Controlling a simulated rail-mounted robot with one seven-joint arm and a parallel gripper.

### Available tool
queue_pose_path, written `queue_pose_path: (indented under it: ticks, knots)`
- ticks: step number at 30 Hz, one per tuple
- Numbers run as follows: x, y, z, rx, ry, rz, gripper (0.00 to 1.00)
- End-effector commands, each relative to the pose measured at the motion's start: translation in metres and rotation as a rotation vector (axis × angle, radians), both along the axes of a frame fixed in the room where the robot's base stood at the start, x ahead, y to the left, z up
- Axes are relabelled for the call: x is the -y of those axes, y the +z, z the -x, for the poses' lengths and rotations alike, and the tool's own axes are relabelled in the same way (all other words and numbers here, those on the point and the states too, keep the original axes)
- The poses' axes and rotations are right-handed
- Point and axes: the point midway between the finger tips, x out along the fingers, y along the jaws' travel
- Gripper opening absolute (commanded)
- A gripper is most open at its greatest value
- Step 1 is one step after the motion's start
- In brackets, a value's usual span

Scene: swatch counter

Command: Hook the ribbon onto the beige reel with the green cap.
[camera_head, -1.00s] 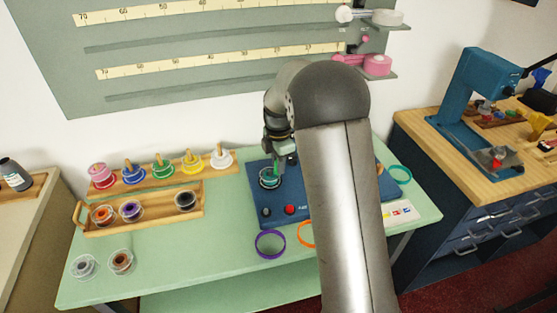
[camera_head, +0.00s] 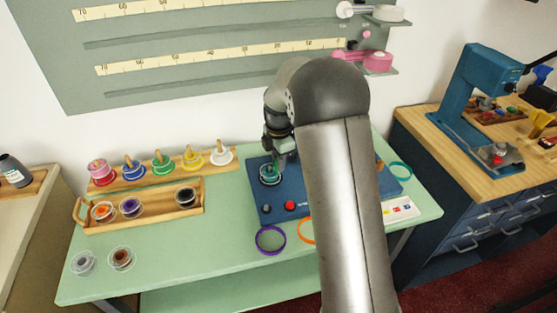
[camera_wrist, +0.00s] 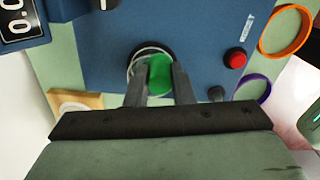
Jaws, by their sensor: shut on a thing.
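My gripper (camera_wrist: 159,88) points down over the blue device and is shut on a green piece (camera_wrist: 160,72). In the head view my gripper (camera_head: 281,156) is partly hidden by my arm. The green piece stands in a round, pale-rimmed holder or reel (camera_head: 270,180) on the blue device (camera_head: 265,200). That rim (camera_wrist: 133,57) also shows around the green piece in the wrist view. I cannot tell whether this is the beige reel with the green cap. I cannot make out a ribbon end or a hook.
A rack with several coloured spools (camera_head: 163,164) and a wooden tray (camera_head: 165,222) stand left. Two loose reels (camera_head: 122,259) lie in front. A purple ring (camera_head: 257,244), an orange ring (camera_wrist: 271,48) and a teal ring (camera_head: 392,166) lie around the device.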

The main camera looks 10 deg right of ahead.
Motion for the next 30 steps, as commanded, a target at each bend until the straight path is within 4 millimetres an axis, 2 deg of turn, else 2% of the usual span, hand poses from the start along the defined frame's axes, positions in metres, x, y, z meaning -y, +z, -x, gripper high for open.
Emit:
queue_pose_path:
  ticks: [30]
  knots:
    - [-0.0004,-0.0096,0.0002,-0.001,0.001,-0.001,0.00]
